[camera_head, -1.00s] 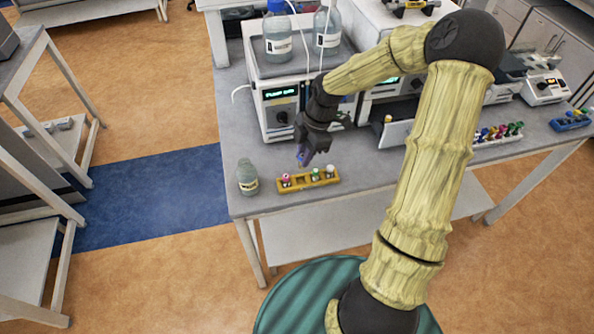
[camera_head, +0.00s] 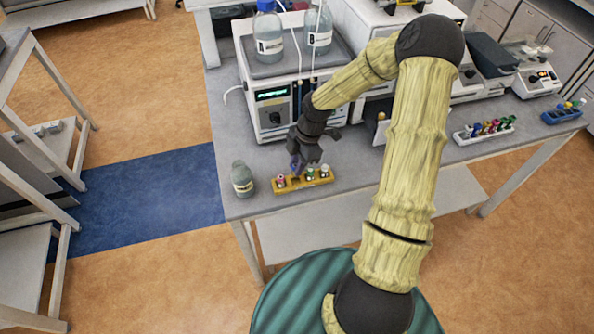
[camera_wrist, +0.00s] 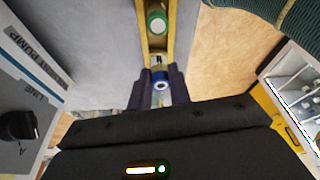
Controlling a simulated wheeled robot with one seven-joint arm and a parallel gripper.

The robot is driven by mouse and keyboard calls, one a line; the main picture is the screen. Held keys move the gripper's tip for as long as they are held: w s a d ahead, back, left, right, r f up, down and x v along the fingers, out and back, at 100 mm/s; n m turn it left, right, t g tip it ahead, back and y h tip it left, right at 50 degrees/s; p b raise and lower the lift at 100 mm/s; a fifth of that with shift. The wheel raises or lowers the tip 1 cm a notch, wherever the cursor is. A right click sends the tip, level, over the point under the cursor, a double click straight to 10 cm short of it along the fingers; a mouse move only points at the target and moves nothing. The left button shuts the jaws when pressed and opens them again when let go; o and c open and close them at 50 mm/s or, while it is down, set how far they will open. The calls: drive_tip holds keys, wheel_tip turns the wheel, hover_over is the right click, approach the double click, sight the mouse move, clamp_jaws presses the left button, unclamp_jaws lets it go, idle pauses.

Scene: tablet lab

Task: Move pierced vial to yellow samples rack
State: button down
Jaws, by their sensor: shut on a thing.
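The yellow samples rack (camera_head: 318,182) lies near the front left of the bench and holds a pink-capped vial (camera_head: 281,181), a green-capped vial (camera_head: 310,173) and a white-capped vial (camera_head: 325,169). My gripper (camera_head: 297,168) is right over the rack, between the pink-capped and green-capped vials. In the wrist view its dark fingers (camera_wrist: 160,88) are shut on a vial with a blue cap (camera_wrist: 160,76) that has a pale ring and dark centre. The yellow rack (camera_wrist: 170,42) and green-capped vial (camera_wrist: 156,20) lie just beyond. I cannot tell how deep the held vial sits in the rack.
A glass bottle (camera_head: 242,179) stands just left of the rack. A pump unit (camera_head: 272,108) with bottles on top stands behind. A white rack (camera_head: 484,132) with several vials and a blue rack (camera_head: 562,116) are farther right. The bench's front edge is close.

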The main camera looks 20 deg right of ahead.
drive_tip(key=shift+f, duration=0.15)
drive_tip(key=shift+f+p, duration=0.3)
drive_tip(key=shift+f, duration=1.45)
drive_tip(key=shift+f, duration=0.2)
drive_tip(key=c, duration=1.3)
unclamp_jaws()
drive_tip(key=shift+r, duration=0.1)
drive_tip(key=b+v, duration=0.1)
drive_tip(key=v, duration=1.1)
drive_tip(key=shift+a+r, duration=0.1)
